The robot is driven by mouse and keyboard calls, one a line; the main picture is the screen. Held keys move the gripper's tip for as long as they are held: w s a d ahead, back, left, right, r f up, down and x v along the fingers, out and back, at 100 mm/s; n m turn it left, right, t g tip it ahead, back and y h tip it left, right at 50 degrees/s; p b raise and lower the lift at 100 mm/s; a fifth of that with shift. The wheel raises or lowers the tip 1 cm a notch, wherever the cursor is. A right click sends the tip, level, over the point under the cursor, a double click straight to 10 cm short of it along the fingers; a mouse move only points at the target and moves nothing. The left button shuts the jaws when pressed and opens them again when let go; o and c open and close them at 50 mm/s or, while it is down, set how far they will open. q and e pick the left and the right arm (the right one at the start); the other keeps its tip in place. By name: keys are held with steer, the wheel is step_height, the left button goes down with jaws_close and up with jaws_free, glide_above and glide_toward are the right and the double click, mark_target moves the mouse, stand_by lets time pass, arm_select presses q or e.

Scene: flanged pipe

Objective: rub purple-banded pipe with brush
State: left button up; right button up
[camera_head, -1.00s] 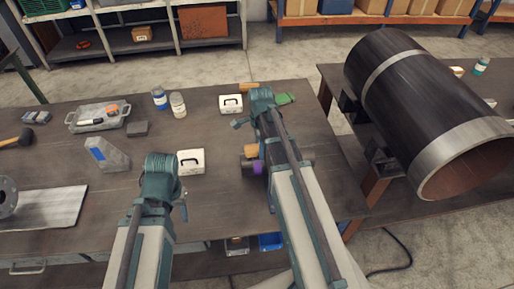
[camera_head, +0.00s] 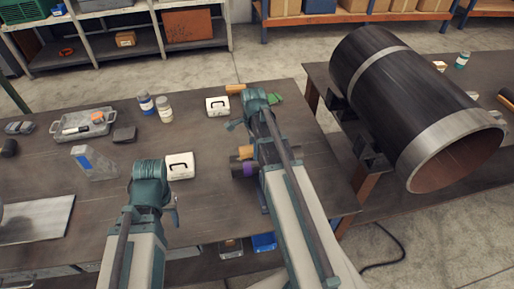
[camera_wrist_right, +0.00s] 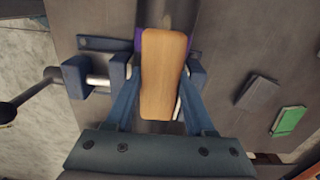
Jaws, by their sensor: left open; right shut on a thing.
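The purple-banded pipe (camera_head: 238,170) lies near the table's right edge in the head view, partly hidden by my right arm. Its purple band (camera_wrist_right: 138,40) shows in the right wrist view, beside the brush. The brush (camera_wrist_right: 163,72) has a pale wooden back; its bristles are hidden underneath. My right gripper (camera_wrist_right: 160,98) is shut on the brush and holds it over the purple band. I cannot tell whether the bristles touch the pipe. The brush also shows in the head view (camera_head: 246,152). My left gripper (camera_head: 152,192) is above the table's middle, its fingers mostly hidden, away from the pipe.
A blue clamp (camera_wrist_right: 76,77) with a bar handle stands beside the pipe. White boxes (camera_head: 180,165) (camera_head: 217,106), bottles (camera_head: 165,109), a grey tray (camera_head: 83,123) and a green item (camera_wrist_right: 289,121) lie around. A large black flanged pipe (camera_head: 405,95) rests on stands at right.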

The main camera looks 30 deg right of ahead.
mark_target(246, 149)
steer(key=shift+w+a+f, duration=0.1)
steer(key=shift+w+a, duration=0.05)
steer(key=shift+a, duration=0.55)
steer(key=shift+w+a, duration=0.15)
steer(key=shift+a, duration=0.55)
steer(key=shift+a, duration=0.1)
steer(key=shift+w+a, duration=0.3)
steer(key=shift+a, duration=0.6)
steer(key=shift+w+a, duration=0.25)
steer(key=shift+a, duration=0.65)
step_height(246, 149, up, 6)
steer(key=p, duration=0.6)
